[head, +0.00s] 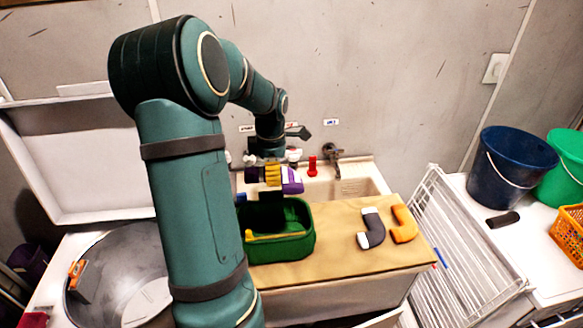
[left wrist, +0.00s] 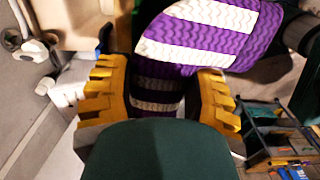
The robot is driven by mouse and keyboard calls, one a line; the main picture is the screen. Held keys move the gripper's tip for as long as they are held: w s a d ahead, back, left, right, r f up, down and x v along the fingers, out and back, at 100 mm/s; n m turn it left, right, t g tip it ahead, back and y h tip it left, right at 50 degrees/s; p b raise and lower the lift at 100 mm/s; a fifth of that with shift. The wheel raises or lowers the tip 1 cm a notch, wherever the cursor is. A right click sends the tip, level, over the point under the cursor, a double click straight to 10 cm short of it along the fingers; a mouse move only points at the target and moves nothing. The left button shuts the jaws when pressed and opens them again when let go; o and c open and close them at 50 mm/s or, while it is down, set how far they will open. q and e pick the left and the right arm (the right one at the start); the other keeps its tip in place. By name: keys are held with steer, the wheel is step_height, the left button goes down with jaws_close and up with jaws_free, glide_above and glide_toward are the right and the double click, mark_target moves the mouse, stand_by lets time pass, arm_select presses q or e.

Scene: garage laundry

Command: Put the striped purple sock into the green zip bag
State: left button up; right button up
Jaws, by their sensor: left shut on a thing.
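The striped purple sock (head: 293,182), with white bands, hangs in my left gripper (head: 272,176), whose yellow fingers are shut on it. In the left wrist view the sock (left wrist: 205,35) passes between the two toothed yellow fingers (left wrist: 157,92), and its wider part sticks out beyond them. The green zip bag (head: 297,244) stands open on the tan board, with a yellow strip along its near inside. The gripper and sock appear just above the bag's far rim in the picture, apart from it. My right gripper is not in view.
A dark sock with white ends (head: 372,230) and an orange sock (head: 404,224) lie on the tan board (head: 340,258), right of the bag. A sink (head: 362,186) with a tap (head: 330,152) is behind. A white rack (head: 455,255) and blue bucket (head: 508,165) stand right.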

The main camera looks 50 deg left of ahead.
arm_select(q)
steer(key=shift+s+a+r+n, duration=0.15)
steer(key=shift+s+n, duration=0.15)
steer(key=b, duration=0.6)
glide_above(273, 209)
steer(key=shift+f, duration=4.3)
steer(key=o, duration=1.1)
steer(key=shift+o, duration=0.2)
steer(key=shift+r, duration=0.15)
step_height(273, 209, up, 9)
steer(key=p, duration=0.6)
steer(key=shift+p, duration=0.4)
